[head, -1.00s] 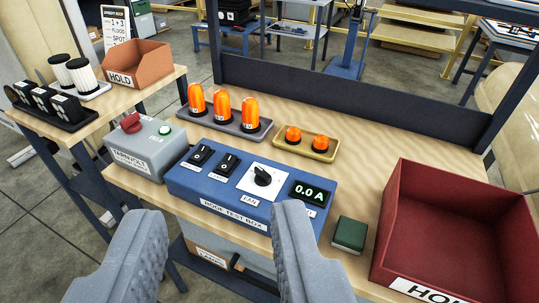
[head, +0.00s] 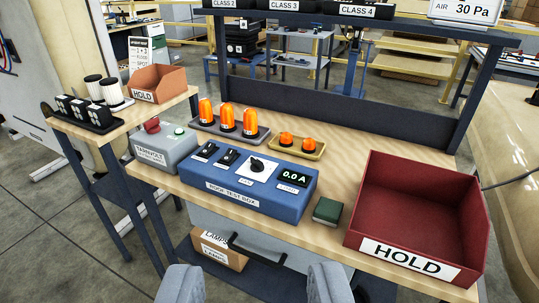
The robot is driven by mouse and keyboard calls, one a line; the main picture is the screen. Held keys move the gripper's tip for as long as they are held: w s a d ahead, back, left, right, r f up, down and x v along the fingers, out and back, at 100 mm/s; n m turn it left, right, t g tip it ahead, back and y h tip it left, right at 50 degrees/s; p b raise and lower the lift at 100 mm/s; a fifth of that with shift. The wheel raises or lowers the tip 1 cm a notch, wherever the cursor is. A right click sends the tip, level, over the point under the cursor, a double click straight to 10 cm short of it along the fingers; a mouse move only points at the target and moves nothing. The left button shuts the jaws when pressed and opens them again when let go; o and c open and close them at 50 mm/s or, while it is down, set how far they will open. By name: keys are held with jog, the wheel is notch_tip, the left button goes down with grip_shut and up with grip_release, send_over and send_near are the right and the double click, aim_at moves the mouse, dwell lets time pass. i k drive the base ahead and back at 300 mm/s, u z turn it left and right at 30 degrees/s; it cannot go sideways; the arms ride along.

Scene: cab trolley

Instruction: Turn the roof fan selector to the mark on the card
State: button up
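The roof fan selector is a black knob (head: 257,165) on a white plate, set in the top of the blue roof test box (head: 255,204). Its pointer direction is too small to tell surely. The box also carries two black rocker switches (head: 217,154) and a display (head: 294,176) reading 0.0 A. A white card (head: 149,57) stands behind the left bench; its lines seem to read 1 + 3, FLOOD and SPOT, and its lower part is hidden by the orange bin. My gripper (head: 255,285) is open and empty at the bottom edge, in front of the bench and apart from the box.
A grey box (head: 165,158) with a red knob stands left of the test box. Trays of orange beacons (head: 228,117) and small orange lamps (head: 286,138) lie behind it. A green block (head: 327,210) and a red HOLD bin (head: 416,219) stand right.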

aim_at(257, 166)
jog(key=z, duration=0.4)
jog(key=i, duration=1.25)
jog(key=u, duration=0.15)
